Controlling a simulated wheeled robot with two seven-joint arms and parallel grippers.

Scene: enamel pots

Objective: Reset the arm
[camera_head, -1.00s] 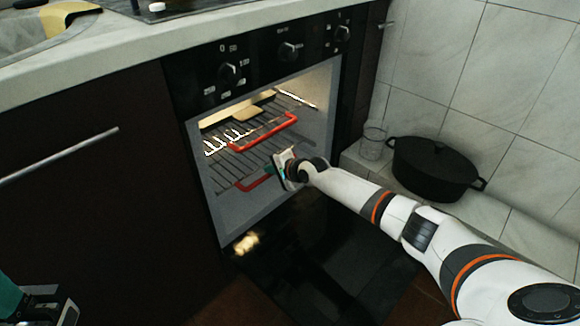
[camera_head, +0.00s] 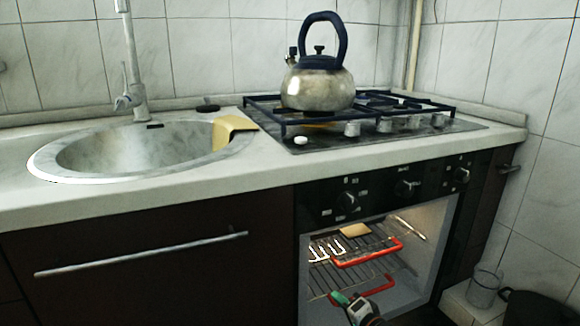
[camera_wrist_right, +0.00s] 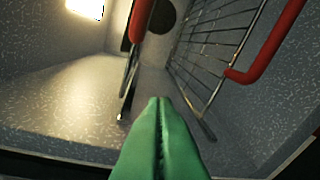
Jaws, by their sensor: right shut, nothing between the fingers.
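My right gripper (camera_head: 341,298) shows at the bottom of the head view, by the opening of the lit oven (camera_head: 421,275). Its green fingers are shut and empty; in the right wrist view the fingers (camera_wrist_right: 159,125) are pressed together. They point into the oven's speckled grey interior. The rack with a red front bar (camera_head: 370,255) is in the oven above the gripper. A lower red bar (camera_head: 378,290) is close beside the gripper in the head view; whether they touch I cannot tell. My left gripper is out of view.
A kettle (camera_head: 318,90) stands on the hob above the oven. A sink (camera_head: 140,150) with a yellow cloth (camera_head: 232,126) is at the left. A clear glass (camera_head: 484,288) and a black pot (camera_head: 540,308) stand at the lower right.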

